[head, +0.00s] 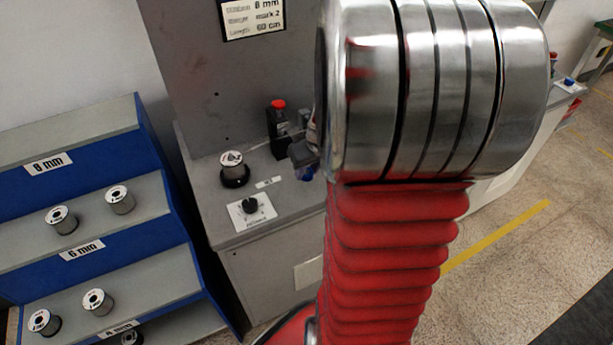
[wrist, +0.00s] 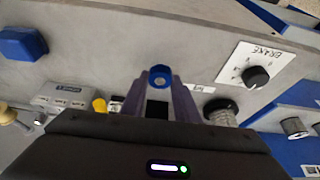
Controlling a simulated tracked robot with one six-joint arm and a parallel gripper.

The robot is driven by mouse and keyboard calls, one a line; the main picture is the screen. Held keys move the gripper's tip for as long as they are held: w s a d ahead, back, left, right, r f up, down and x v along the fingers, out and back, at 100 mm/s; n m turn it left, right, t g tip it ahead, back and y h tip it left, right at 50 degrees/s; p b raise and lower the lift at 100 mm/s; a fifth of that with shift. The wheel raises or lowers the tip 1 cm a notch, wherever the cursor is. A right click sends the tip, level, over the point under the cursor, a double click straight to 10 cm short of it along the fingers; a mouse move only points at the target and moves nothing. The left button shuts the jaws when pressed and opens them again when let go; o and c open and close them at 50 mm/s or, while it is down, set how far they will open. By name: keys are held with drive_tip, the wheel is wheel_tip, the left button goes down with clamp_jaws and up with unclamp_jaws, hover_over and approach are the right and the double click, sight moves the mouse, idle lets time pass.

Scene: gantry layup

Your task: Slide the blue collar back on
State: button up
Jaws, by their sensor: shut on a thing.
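The blue collar (wrist: 160,77), a small ring with a hole through it, is pinched between the two fingertips of my gripper (wrist: 160,84) in the wrist view. My gripper is shut on it and holds it in front of the grey bench surface. I cannot tell the gap between collar and bench. In the head view my arm hides most of the gripper and the middle of the bench. The shaft or post that the collar fits is not clearly visible in either view.
The grey bench (head: 215,220) carries a spool (head: 233,165), a brake dial (head: 250,207) and a red-topped black fixture (head: 280,125). A blue shelf (head: 180,210) with several spools stands left. In the wrist view, a blue knob (wrist: 22,43) and a yellow knob (wrist: 98,104) lie left.

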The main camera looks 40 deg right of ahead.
sight(308, 174)
wheel_tip(308, 174, up, 7)
idle(0.3)
drive_tip(key=shift+s+f, duration=0.1)
idle(0.4)
